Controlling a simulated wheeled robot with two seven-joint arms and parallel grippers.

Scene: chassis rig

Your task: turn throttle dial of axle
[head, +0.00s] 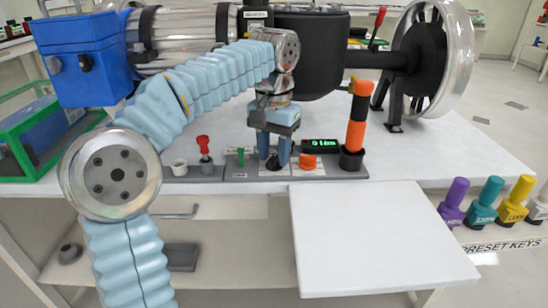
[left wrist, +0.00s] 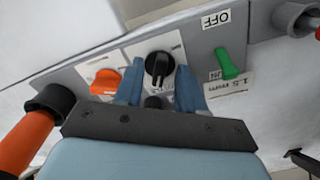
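My left gripper (left wrist: 160,72) is open, with one blue finger on each side of the dial. A gap shows between the dial and the fingers, so they look apart from it. In the head view my left gripper (head: 273,150) points down over the panel, and its fingers mostly hide the dial. My right gripper is not in view.
An orange knob (head: 309,162) and a small green display (head: 320,146) lie right of the fingers. An orange-black handle (head: 357,118) stands beyond them. A green switch (head: 240,155) and red-topped lever (head: 204,148) are to the left. The white board (head: 375,240) is clear.

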